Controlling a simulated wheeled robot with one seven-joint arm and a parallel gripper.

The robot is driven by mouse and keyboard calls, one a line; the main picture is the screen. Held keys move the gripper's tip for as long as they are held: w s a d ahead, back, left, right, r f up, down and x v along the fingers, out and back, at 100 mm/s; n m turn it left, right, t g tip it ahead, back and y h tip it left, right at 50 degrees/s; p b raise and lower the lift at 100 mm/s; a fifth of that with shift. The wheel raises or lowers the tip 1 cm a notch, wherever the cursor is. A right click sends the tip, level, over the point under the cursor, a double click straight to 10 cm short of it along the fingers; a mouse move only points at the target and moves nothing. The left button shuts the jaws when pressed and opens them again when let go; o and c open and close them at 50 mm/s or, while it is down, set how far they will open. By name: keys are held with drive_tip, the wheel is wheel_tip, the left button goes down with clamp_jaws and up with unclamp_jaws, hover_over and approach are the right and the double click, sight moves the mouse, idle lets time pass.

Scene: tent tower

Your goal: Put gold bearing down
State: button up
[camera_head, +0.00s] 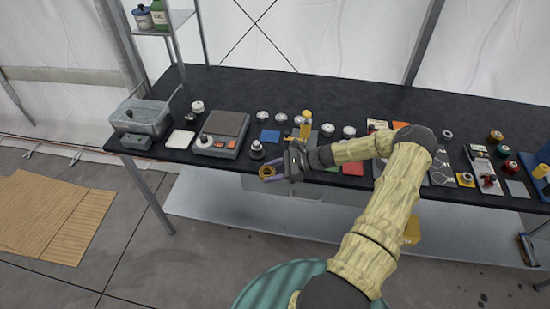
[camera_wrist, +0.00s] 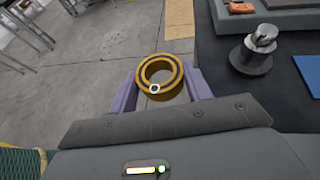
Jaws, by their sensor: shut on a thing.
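The gold bearing (camera_wrist: 160,77) is a thick golden ring with a dark groove, seen in the wrist view between the two purple fingers of my gripper (camera_wrist: 160,88). The fingers are shut on it from both sides. In the head view my gripper (camera_head: 268,174) holds the bearing (camera_head: 266,171) at the front edge of the dark table (camera_head: 280,91). In the wrist view the grey floor shows below the bearing, so it is held just off the table's edge.
A dark stepped metal weight (camera_head: 256,150) stands on the table close by, beside a grey scale (camera_head: 220,132) and a blue pad (camera_head: 269,136). A grey tray (camera_head: 143,116) is at the left. Several small parts crowd the right side.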

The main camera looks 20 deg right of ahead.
drive_tip(key=s+a+f+m+t+h+b, duration=0.1)
drive_tip(key=a+f+m+t+h+b, duration=0.55)
drive_tip(key=f, duration=0.75)
drive_tip(key=s+a+r+m+t+h+b, duration=0.1)
drive_tip(key=a+r+m+h, duration=0.2)
drive_tip(key=r+m+h, duration=0.3)
drive_tip(key=shift+s+a+r+m+t, duration=0.25)
drive_tip(key=shift+m+t, duration=0.1)
drive_tip(key=shift+m, duration=0.1)
